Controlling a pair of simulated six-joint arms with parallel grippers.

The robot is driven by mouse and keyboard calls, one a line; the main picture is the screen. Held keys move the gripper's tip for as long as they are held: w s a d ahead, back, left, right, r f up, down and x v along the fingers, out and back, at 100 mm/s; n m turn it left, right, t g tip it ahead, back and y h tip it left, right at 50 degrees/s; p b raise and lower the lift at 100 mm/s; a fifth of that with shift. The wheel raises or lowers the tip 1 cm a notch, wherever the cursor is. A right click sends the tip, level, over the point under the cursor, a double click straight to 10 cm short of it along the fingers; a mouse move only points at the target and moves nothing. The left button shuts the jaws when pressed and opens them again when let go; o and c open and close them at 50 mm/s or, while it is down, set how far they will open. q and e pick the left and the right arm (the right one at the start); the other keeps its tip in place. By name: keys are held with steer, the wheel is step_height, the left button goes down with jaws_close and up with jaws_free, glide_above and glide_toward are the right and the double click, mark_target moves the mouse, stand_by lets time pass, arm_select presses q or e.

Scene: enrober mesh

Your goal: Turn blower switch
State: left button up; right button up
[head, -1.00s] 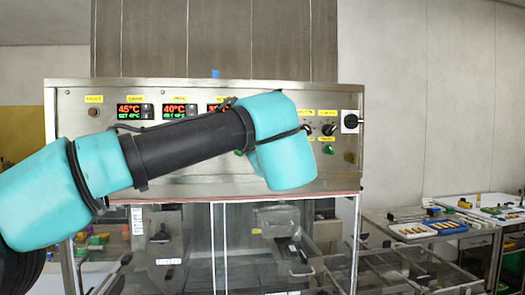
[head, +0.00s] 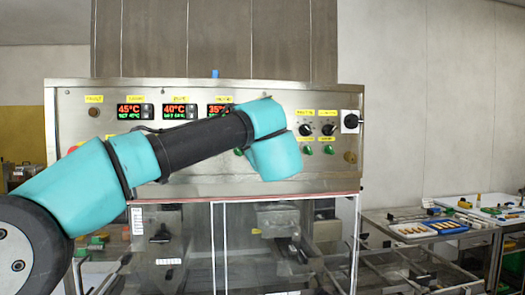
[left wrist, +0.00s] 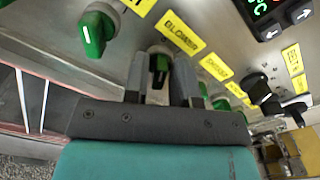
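The blower switch (left wrist: 160,66) is a green-and-dark knob beside a yellow BLOWER label (left wrist: 180,33) in the left wrist view. My left gripper (left wrist: 161,72) has one grey finger on each side of this knob, with a gap between the fingers. I cannot tell whether either finger touches it. In the head view my left arm crosses the control panel (head: 75,125), hiding the gripper and the switch behind its wrist. My right gripper is in neither view.
Another green knob (left wrist: 95,30) and a black knob (left wrist: 258,88) are close to the gripper. The panel also carries temperature displays (head: 132,111) and black dials (head: 328,130). A side table (head: 480,212) with trays stands at the right.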

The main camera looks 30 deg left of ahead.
arm_select(q)
steer(key=c, duration=0.4)
steer(key=shift+o, duration=0.2)
steer(key=shift+m, duration=0.5)
steer(key=m, duration=1.1)
steer(key=shift+w+d, duration=0.15)
steer(key=shift+d, duration=0.05)
steer(key=o, duration=0.7)
steer(key=v, duration=1.7)
